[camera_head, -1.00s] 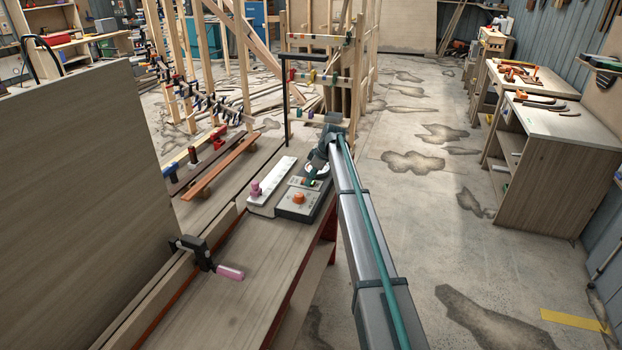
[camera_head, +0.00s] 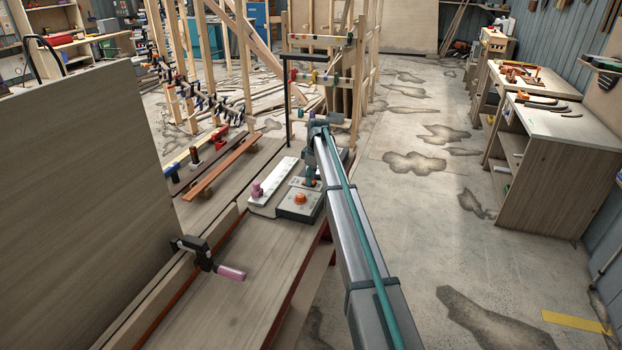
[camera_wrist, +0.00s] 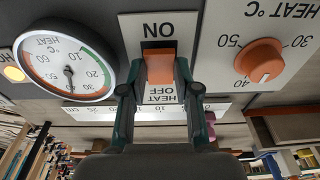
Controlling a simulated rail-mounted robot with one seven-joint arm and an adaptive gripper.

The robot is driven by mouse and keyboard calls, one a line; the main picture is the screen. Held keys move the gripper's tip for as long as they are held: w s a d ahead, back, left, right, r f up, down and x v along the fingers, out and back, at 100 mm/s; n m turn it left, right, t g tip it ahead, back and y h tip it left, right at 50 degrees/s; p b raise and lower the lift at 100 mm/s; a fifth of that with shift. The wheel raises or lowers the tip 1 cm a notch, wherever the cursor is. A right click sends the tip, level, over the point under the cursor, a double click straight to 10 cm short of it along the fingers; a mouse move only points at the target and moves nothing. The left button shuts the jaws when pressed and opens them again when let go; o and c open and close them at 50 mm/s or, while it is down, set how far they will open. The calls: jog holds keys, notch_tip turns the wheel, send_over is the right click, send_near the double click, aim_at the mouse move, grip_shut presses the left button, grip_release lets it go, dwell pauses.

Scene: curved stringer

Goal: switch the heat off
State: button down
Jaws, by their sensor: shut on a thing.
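The control box (camera_head: 298,206) lies on the bench with an orange knob on top. In the wrist view, upside down, an orange switch lever (camera_wrist: 160,68) sits between the labels ON and HEAT OFF. A dark slot shows on its ON side. My gripper (camera_wrist: 155,82) has one finger on each side of the lever and is shut on it. In the head view my gripper (camera_head: 312,181) points down at the box, partly hidden by my arm. The round heat gauge (camera_wrist: 66,65) has its needle pointing down in the picture. A yellow lamp (camera_wrist: 14,73) looks lit.
The orange heat knob (camera_wrist: 259,60) is close to the right of the switch. A white ruled strip with a pink knob (camera_head: 257,188) lies left of the box. A clamp with a pink handle (camera_head: 230,272) is nearer. The near bench top (camera_head: 215,310) is clear.

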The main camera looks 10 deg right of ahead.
aim_at(314, 182)
jog(key=c, duration=0.8)
grip_release()
jog(key=shift+c, duration=0.2)
jog(key=shift+r, duration=0.1)
notch_tip(314, 182, up, 12)
jog(key=d, duration=0.1)
jog(key=shift+s+d, duration=0.2)
jog(key=shift+s, duration=0.2)
